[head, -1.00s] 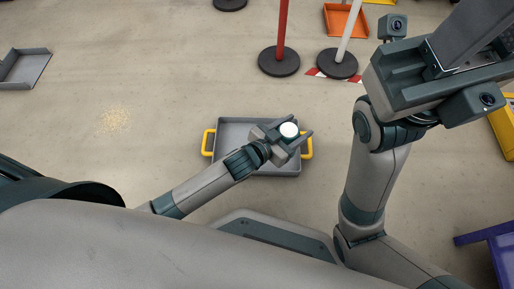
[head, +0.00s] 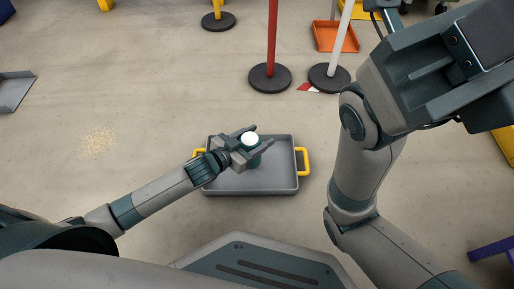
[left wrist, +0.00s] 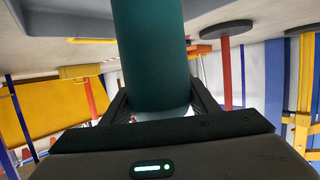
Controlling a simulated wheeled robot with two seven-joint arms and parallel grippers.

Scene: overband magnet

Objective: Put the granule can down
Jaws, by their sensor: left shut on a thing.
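The granule can (head: 252,154) is a teal cylinder with a white top. My left gripper (head: 257,142) is shut around it and holds it upright over the grey tray with yellow handles (head: 279,182). In the left wrist view the can (left wrist: 150,50) stands between the two dark fingers (left wrist: 160,100), and its far end runs out of the frame. I cannot tell whether the can's base touches the tray floor. The right arm fills the upper right of the head view, but its fingertips are out of frame.
Pale granules (head: 99,142) lie spilled on the floor at left. A grey dustpan-like tray (head: 14,90) is at the left edge. A red post (head: 272,40), a white post (head: 343,40) and an orange tray (head: 335,37) stand beyond.

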